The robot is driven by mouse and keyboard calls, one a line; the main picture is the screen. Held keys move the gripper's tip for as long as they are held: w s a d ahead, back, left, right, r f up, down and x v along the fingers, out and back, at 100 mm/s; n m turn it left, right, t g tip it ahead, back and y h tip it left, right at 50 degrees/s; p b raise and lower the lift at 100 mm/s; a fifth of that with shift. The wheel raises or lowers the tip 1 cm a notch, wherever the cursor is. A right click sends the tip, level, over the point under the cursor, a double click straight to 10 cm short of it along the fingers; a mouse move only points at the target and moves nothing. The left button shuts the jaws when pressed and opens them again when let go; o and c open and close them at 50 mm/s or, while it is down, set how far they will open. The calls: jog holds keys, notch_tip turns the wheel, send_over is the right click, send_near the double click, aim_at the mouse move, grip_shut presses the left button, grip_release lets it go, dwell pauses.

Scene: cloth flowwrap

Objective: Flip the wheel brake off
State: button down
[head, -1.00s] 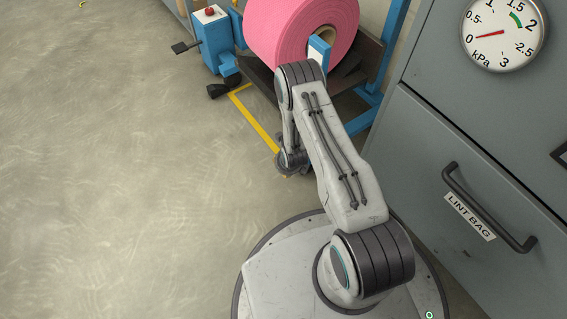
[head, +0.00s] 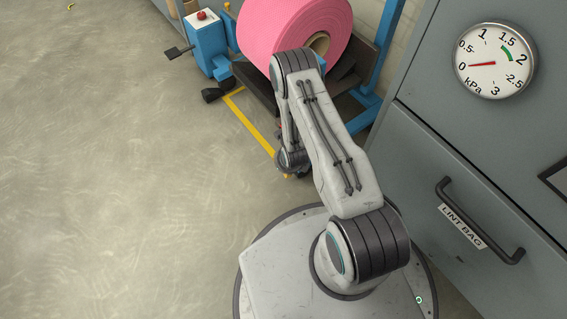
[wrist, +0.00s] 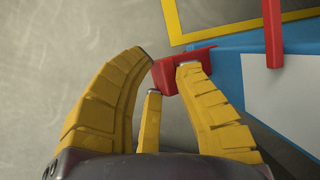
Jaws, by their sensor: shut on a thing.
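The wheel brake appears as a red tab (wrist: 207,52) in the wrist view, at the corner of a blue frame (wrist: 236,46). My gripper (wrist: 167,72) has yellow segmented fingers around this red tab and is shut on it. Part of the tab is hidden behind the fingertips. In the head view my arm hides the gripper and most of the brake.
A blue stand (head: 383,50) carries a pink roll (head: 290,25). A blue post with a red button (head: 202,15) and black pedal is left of it. A grey cabinet (head: 440,120) with gauge (head: 495,61) and lint bag handle (head: 480,225) stands close right. Left floor is open.

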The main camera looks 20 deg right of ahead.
jog(key=shift+d, duration=0.4)
jog(key=c, duration=1.1)
grip_release()
jog(key=shift+s+f, duration=0.1)
jog(key=shift+o, duration=0.4)
jog(key=shift+d, duration=0.25)
jog(key=shift+s+a+r, duration=0.15)
jog(key=shift+r, duration=0.4)
jog(key=v, duration=1.1)
